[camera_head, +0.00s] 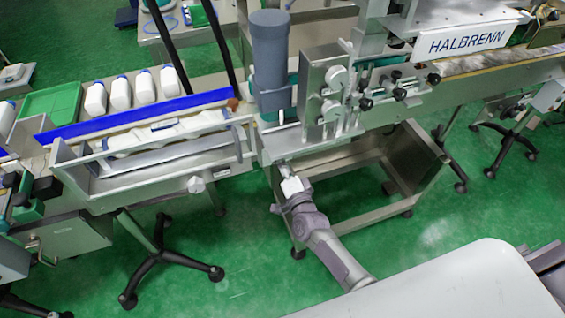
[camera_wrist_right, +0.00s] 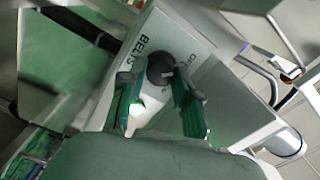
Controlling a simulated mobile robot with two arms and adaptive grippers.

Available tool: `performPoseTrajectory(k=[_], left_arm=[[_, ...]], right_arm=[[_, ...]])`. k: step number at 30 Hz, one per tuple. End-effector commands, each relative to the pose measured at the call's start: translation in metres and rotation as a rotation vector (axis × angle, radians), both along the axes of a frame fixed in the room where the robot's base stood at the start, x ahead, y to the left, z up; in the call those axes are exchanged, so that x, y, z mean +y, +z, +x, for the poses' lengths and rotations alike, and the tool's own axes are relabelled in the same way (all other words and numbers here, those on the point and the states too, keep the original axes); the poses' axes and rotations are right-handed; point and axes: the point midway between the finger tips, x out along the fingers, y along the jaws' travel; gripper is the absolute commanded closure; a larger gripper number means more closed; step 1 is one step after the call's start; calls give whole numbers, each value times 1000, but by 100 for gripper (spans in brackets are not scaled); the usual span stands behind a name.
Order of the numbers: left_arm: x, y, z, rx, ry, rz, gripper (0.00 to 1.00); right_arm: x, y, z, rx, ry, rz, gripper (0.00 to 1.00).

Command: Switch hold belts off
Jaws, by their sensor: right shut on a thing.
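A dark round knob (camera_wrist_right: 160,67) sits on a pale control panel (camera_wrist_right: 185,32) in the right wrist view. Black lettering beside it reads "BELTS" in part, with another word partly readable on the other side. A small light mark shows on the knob; which setting it points to cannot be told. My right gripper (camera_wrist_right: 155,82) is shut on the knob, one green-padded finger at each side. In the head view my right gripper (camera_head: 286,170) is at the front of the machine, below the grey cylinder (camera_head: 270,62); the knob is hidden there. My left gripper is not in view.
A conveyor with a blue rail (camera_head: 135,115) and white bottles (camera_head: 120,92) is at left. A green tray (camera_head: 52,102) lies behind it. The machine with the "HALBRENN" sign (camera_head: 467,40) is at right. An open metal frame (camera_head: 345,185) stands below the machine.

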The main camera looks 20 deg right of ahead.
Motion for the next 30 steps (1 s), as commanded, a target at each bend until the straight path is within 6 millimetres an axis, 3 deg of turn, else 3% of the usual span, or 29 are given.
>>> performPoseTrajectory(k=[18,19,23,30], left_arm=[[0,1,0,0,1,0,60],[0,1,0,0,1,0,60],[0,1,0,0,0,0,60],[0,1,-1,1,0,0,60]], right_arm=[[0,-2,-1,3,2,-42,100],[0,-2,-1,3,2,-42,64],[0,-2,-1,2,1,-41,43],[0,-1,0,0,1,-39,43]])
